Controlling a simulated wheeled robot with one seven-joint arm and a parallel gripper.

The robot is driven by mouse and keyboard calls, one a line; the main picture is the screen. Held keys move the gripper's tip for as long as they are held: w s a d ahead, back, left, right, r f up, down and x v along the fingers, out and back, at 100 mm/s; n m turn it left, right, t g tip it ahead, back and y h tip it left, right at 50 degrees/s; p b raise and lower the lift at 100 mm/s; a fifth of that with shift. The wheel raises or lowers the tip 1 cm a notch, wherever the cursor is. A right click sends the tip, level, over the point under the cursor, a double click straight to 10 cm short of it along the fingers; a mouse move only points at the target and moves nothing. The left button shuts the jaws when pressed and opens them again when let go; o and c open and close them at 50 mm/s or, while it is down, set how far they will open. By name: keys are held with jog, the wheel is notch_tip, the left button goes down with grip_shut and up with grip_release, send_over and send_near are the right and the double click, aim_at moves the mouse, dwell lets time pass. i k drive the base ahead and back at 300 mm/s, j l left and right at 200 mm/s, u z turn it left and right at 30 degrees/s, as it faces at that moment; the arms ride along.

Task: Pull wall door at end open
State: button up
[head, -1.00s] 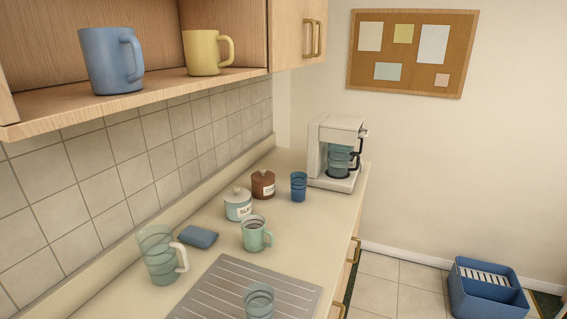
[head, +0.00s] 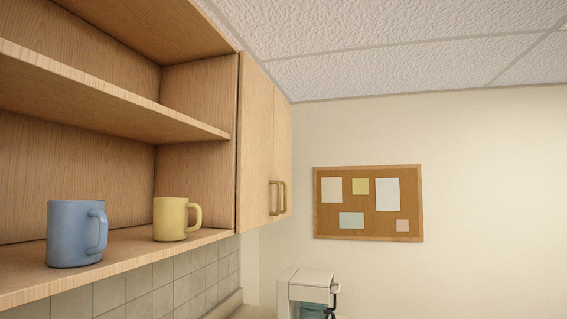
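The wall cabinet at the end of the row has two closed wooden doors, a wider near door (head: 257,150) and a far door (head: 284,160) seen at a steep angle. Each seems to carry a brass bar handle, and the near handle (head: 274,198) and far handle (head: 283,197) sit side by side low on the doors. My gripper is not in the head view, so I cannot see where it is relative to the doors.
Open shelves left of the doors hold a blue mug (head: 75,234) and a yellow mug (head: 175,218). A coffee machine (head: 312,283) stands below on the counter. A corkboard (head: 367,228) hangs on the back wall. The space right of the doors looks clear.

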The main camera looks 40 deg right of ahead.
aim_at(282, 109)
jog(key=i+l, duration=0.15)
jog(key=l, duration=0.2)
jog(key=i+l, duration=0.15)
jog(key=l, duration=0.25)
jog(key=i+l, duration=0.15)
jog(key=l, duration=0.2)
